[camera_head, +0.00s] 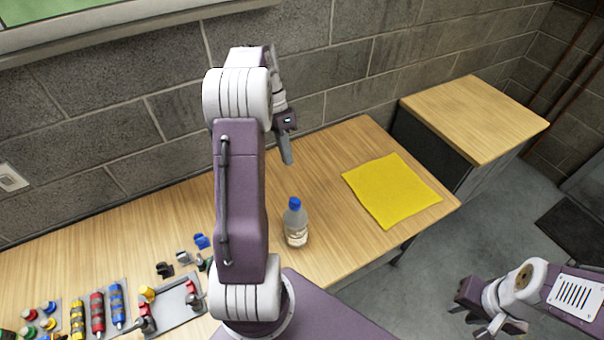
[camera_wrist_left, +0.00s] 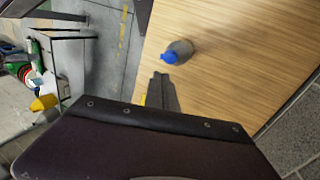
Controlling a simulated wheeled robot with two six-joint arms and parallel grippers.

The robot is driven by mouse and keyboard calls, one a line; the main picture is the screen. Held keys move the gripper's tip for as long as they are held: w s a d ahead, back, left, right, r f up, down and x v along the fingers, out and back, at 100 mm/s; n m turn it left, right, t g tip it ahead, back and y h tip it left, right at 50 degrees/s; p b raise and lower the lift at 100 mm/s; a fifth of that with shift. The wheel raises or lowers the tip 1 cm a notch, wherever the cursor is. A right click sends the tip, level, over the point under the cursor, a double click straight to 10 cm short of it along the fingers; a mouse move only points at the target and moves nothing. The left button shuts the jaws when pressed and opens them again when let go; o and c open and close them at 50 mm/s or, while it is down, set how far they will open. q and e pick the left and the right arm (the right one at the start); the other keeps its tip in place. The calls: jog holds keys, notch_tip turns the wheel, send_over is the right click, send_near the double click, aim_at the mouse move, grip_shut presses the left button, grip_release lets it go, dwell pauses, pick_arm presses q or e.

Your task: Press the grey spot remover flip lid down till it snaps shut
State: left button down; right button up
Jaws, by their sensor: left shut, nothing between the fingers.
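A small clear-grey bottle (camera_head: 296,232) with a blue cap (camera_head: 294,203) stands upright on the wooden table, right of my left arm. It shows in the left wrist view too, as a grey bottle body (camera_wrist_left: 182,49) with its blue cap (camera_wrist_left: 168,57) just beyond the fingertips. I see no grey flip lid; the cap is blue, and whether it has a hinge is too small to tell. My left gripper (camera_head: 287,160) is shut and empty, pointing down above the table behind the bottle, apart from it. My right gripper (camera_head: 487,314) is at the lower right, away from the table; its fingers are unclear.
A yellow cloth (camera_head: 390,190) lies flat on the table's right part. Clips, coloured cylinders (camera_head: 97,312) and a grey fixture plate (camera_head: 180,318) crowd the front left. A block wall (camera_head: 120,130) runs behind. Table around the bottle is clear.

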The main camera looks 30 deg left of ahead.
pick_arm(q)
jog(key=p, duration=0.3)
send_near(298, 204)
jog(key=x, duration=0.5)
jog(key=shift+d+f, duration=0.15)
jog(key=shift+f, duration=0.25)
jog(key=shift+d+f, duration=0.1)
jog(key=shift+f, duration=0.4)
jog(key=shift+s, duration=0.1)
